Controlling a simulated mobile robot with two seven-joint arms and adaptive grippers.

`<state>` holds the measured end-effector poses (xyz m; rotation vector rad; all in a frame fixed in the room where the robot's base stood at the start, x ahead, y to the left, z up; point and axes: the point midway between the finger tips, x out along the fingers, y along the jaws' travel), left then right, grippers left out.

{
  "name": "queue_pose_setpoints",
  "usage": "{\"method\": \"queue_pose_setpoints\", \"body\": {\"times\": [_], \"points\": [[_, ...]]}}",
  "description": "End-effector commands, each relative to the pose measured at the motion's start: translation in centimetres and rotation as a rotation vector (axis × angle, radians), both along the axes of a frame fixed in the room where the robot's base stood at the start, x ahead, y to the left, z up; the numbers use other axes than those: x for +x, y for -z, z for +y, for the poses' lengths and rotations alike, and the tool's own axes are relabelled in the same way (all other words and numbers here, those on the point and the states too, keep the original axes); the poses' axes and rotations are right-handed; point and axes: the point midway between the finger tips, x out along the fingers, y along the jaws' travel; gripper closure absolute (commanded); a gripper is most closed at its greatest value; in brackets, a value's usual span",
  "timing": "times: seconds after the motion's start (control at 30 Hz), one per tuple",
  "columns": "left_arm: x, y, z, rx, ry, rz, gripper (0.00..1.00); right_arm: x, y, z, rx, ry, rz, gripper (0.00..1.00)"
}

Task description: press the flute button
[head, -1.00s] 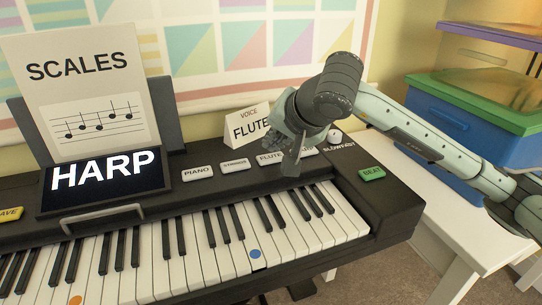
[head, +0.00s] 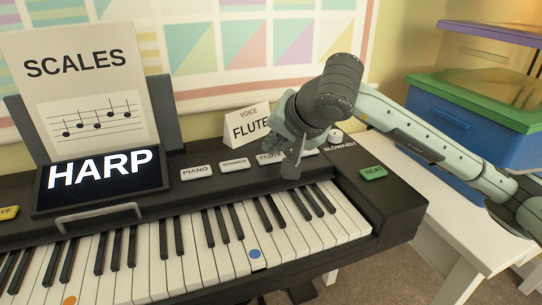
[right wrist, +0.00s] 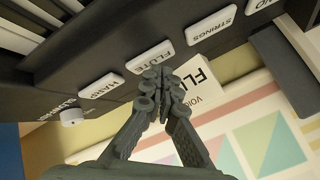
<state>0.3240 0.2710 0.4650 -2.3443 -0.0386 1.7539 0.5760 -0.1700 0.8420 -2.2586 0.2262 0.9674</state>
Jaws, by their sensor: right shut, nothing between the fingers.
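In the right wrist view the FLUTE button (right wrist: 149,57) shows just beyond the fingertips. My right gripper (head: 291,172) is shut and empty, pointing down over the panel by the FLUTE and HARP buttons. Its fingertips (right wrist: 160,77) overlap the button's lower edge in the wrist view; I cannot tell whether they touch it. The keyboard's display (head: 101,180) reads HARP. My left gripper is not in view.
White STRINGS (head: 234,164) and PIANO (head: 197,172) buttons lie left of FLUTE; the HARP button (right wrist: 101,86) is on its other side. A VOICE FLUTE card (head: 246,121) stands behind. A green BEAT button (head: 373,173) and a blue bin (head: 450,122) are at the right.

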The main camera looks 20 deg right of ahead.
Motion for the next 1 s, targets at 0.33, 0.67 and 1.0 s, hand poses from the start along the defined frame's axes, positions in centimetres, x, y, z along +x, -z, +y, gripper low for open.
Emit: {"method": "queue_pose_setpoints", "body": {"times": [0.33,0.67,1.0], "points": [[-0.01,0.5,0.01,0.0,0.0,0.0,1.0,0.0,0.37,-0.01,0.0,0.0,0.0,1.0],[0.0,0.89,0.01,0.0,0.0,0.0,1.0,-0.01,0.69,-0.01,-0.001,0.001,0.001,1.0],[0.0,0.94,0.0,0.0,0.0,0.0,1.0,-0.02,0.72,0.0,0.0,0.0,0.001,1.0]]}}
